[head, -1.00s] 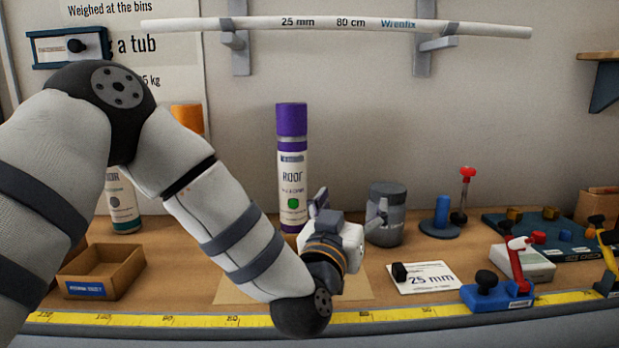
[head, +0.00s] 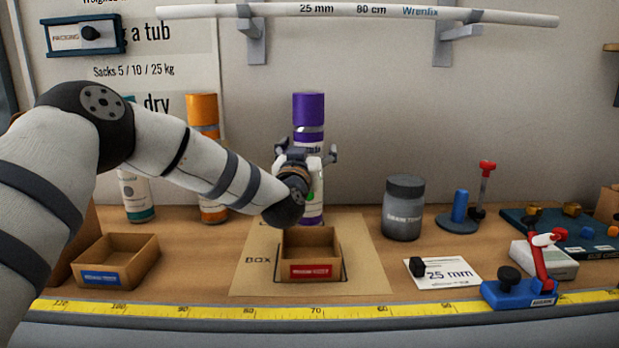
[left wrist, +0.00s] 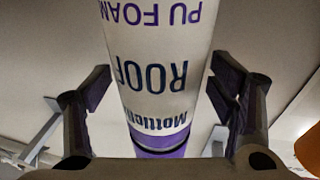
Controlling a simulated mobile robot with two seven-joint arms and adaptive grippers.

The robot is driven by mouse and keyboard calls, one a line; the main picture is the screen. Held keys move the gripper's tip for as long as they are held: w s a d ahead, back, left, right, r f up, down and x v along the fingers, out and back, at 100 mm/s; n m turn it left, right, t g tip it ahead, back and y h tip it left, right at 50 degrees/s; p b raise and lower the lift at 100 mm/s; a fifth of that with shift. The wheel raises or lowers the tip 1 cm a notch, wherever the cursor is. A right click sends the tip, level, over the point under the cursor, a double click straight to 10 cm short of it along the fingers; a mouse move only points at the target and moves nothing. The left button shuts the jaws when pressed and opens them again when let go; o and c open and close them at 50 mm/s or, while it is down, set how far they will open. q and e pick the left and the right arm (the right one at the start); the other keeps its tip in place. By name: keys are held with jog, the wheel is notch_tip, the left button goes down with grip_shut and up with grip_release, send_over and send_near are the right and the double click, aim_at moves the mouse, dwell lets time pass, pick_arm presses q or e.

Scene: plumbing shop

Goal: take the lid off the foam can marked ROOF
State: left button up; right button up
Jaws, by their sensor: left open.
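The foam can marked ROOF (head: 314,211) stands upright at the back of the bench, with a purple lid (head: 308,112) on top. In the left wrist view the label of the ROOF can (left wrist: 152,75) fills the middle, upside down. My left gripper (head: 306,153) is in front of the can, at the height of its upper part. In the left wrist view its two open fingers (left wrist: 158,98) stand on either side of the can, with a gap on each side. The gripper and forearm hide much of the can's body in the head view. My right gripper is not in view.
An orange-topped can (head: 203,115) and a teal-based can (head: 138,195) stand to the left. A grey jar (head: 404,208) stands to the right. An open box with a red label (head: 311,271) sits on the mat in front. Another open box (head: 116,262) is at left.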

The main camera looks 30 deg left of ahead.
pick_arm(q)
jog(key=shift+r, duration=0.15)
grip_shut()
jog(key=shift+r, duration=0.15)
